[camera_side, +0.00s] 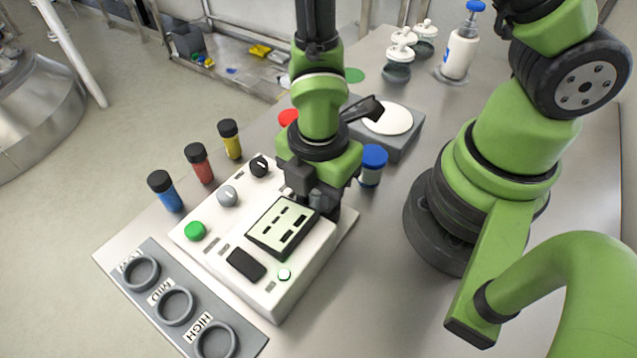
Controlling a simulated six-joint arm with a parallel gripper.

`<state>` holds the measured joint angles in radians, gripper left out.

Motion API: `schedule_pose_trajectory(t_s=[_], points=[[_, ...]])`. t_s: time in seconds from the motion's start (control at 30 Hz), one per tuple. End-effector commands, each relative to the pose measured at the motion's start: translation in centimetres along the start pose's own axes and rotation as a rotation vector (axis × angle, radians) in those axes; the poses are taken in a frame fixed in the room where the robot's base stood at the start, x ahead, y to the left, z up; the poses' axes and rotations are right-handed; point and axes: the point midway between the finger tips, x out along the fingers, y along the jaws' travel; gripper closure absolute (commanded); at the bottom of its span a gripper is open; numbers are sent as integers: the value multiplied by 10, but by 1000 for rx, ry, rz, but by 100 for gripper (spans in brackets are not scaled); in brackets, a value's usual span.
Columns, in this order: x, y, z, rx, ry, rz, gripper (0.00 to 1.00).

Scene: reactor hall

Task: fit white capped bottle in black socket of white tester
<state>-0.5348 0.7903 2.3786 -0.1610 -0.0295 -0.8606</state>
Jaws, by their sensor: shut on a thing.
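The white tester (290,296) stands on the table with a tilted display (283,227), knobs and a green button. A black rectangular patch (245,265) on its top is at the front; I cannot tell if this is the socket. My gripper (318,203) points down at the tester's far right side, close behind the display. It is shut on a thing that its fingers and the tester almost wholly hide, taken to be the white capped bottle. I cannot see whether the bottle touches the tester.
Blue (166,192), red (199,164) and yellow (230,140) black-capped vials stand left of the tester. A grey rack (186,335) with LOW, MID and HIGH rings lies in front. A blue-capped jar (372,166) and a scale (403,143) are close behind my gripper.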

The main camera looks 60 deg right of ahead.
Motion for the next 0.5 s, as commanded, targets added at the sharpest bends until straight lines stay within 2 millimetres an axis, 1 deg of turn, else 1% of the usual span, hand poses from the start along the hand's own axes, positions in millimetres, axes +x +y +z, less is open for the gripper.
schedule_pose_trajectory(t_s=[0.23,0.27,0.3,0.37,0.4,0.5], points=[[3,0,0,0,1,0,90],[3,0,0,0,1,0,62],[3,0,0,0,1,0,53],[3,0,0,0,1,1,39],[3,0,0,0,2,1,37],[3,1,0,1,2,3,37]])
